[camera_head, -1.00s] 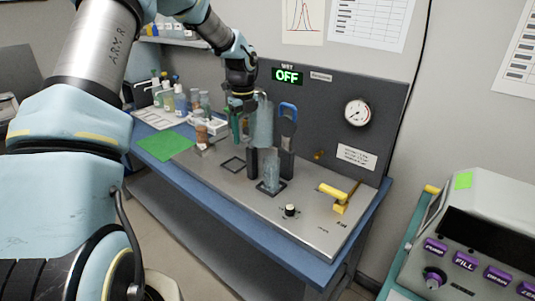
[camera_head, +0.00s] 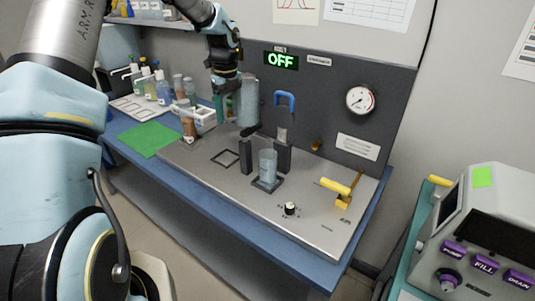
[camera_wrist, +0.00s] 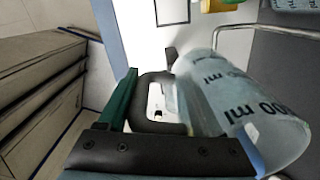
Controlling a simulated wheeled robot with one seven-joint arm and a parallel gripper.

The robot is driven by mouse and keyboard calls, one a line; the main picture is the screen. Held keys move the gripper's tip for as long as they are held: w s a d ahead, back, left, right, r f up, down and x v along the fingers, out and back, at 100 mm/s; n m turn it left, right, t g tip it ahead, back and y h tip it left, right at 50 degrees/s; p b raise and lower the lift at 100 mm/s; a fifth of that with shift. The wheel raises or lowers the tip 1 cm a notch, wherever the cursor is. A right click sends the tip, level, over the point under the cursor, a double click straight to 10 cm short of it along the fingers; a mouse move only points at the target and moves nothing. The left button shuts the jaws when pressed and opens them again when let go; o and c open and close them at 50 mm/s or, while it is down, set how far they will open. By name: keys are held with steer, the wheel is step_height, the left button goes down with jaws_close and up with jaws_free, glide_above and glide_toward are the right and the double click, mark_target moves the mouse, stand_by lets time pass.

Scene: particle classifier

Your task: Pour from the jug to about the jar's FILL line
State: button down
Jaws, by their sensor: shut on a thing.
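My gripper (camera_head: 231,92) is shut on the clear jug (camera_head: 249,104) and holds it raised above the grey bench plate, left of the jar and behind it. The jug looks nearly upright in the head view. In the wrist view the jug (camera_wrist: 232,100) shows dark ml markings, with its dark handle (camera_wrist: 156,100) at the jaws. The clear, bluish jar (camera_head: 268,163) stands upright on a small dark base between two dark posts. Its FILL line and liquid level are too small to read. No stream shows between jug and jar.
A green mat (camera_head: 150,139) and a rack of bottles lie to the left. A yellow-handled valve (camera_head: 336,186) and a black knob (camera_head: 290,208) are right of the jar.

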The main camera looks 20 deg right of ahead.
steer(key=shift+s+d+r+t+y, duration=0.1)
steer(key=shift+s+r+t+y, duration=0.15)
steer(key=shift+r+t, duration=0.45)
steer(key=shift+s+d+r+t+y, duration=0.15)
steer(key=shift+s+r+t, duration=0.15)
steer(key=shift+t, duration=0.8)
steer(key=t, duration=0.2)
steer(key=s+t+y, duration=0.1)
steer(key=shift+s+f+t+b, duration=0.2)
steer(key=shift+f+t+b, duration=0.2)
steer(key=shift+d+t+b, duration=0.1)
steer(key=shift+t+b, duration=0.5)
steer(key=shift+b, duration=1.2)
steer(key=shift+w+f+t+y+b, duration=0.1)
steer(key=shift+t+y+b, duration=0.45)
steer(key=shift+b, duration=2.05)
steer(key=shift+w+f+t+y+b, duration=0.1)
steer(key=shift+t+b, duration=0.85)
steer(key=shift+b, duration=1.65)
